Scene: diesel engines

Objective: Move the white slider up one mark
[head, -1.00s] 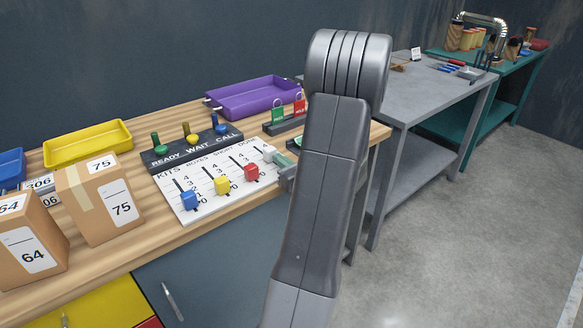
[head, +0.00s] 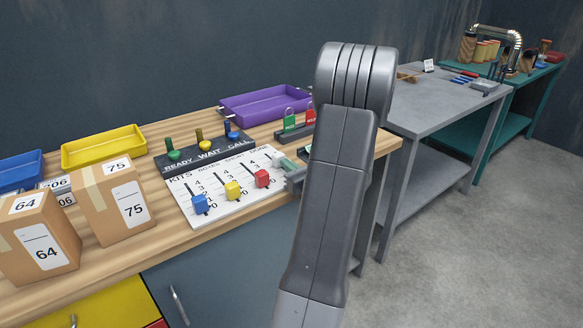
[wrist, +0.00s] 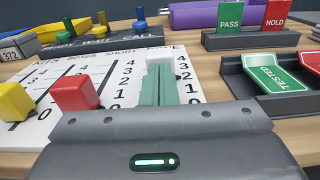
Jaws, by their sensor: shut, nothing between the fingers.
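The white slider (wrist: 160,57) is the rightmost on a white board (wrist: 30,133) with numbered scales. In the wrist view it stands at the far end of my fingers, which hide its base and part of its scale, so I cannot tell its exact mark. It also shows in the head view (head: 278,157), partly behind my gripper (head: 293,170). My gripper (wrist: 160,82) is shut and empty, its greenish fingers low over the board on the near side of the slider. Whether they touch it is unclear.
A red slider (wrist: 75,92), a yellow slider (wrist: 14,101) and a blue slider (head: 200,203) sit left on the board. A dark lever panel (head: 200,150) lies behind. A grey rack (wrist: 270,80) with a green tag (wrist: 272,72) stands close right of my fingers.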

